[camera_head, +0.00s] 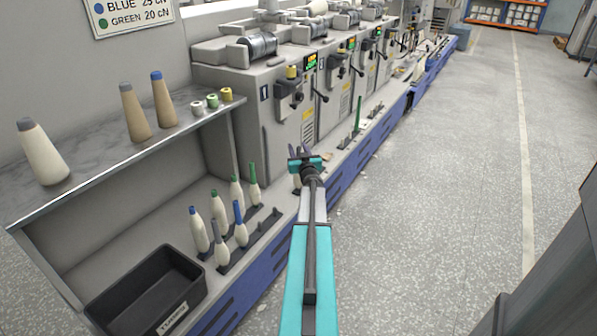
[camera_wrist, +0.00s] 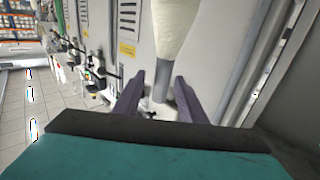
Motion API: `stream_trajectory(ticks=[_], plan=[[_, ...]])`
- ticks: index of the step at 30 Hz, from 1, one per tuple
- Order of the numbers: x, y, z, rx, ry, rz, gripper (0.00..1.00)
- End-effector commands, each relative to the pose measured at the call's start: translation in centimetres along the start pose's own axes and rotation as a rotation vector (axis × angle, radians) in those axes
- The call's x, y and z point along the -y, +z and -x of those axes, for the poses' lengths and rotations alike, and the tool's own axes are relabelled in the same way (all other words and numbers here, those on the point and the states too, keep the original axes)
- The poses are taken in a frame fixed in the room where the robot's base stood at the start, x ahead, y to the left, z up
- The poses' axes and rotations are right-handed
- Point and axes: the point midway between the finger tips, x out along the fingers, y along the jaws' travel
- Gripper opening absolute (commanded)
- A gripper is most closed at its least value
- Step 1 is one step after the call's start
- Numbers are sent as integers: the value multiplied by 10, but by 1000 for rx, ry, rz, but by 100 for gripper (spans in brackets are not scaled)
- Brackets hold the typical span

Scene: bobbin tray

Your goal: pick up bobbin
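In the wrist view, a cream bobbin (camera_wrist: 178,32) with a grey end (camera_wrist: 160,93) hangs down into the picture from the top. My gripper (camera_wrist: 160,78) has two dark fingers apart, with gaps beside the grey end; I cannot tell whether that end lies between them or beyond. In the head view my gripper (camera_head: 300,151) is out over the machine's front ledge, partly hiding a pale shape below it. Several cream bobbins with blue, green or grey tips stand on peg rails, including a green-tipped one (camera_head: 254,183) and a blue-tipped one (camera_head: 199,230).
A black tray (camera_head: 198,293) sits at lower left. A grey shelf (camera_head: 88,173) above carries large cones (camera_head: 134,115) and small spools (camera_head: 211,101). Grey winding machines (camera_head: 285,118) line the left side. The aisle floor (camera_head: 450,190) at the right is clear.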

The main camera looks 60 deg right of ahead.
Motion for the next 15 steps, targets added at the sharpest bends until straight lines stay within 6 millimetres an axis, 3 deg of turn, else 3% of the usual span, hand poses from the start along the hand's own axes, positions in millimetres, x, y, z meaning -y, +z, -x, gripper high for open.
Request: stream_trajectory(ticks=[6,15], plan=[[0,1,-20,0,0,1,38],[0,0,-25,0,0,0,38]])
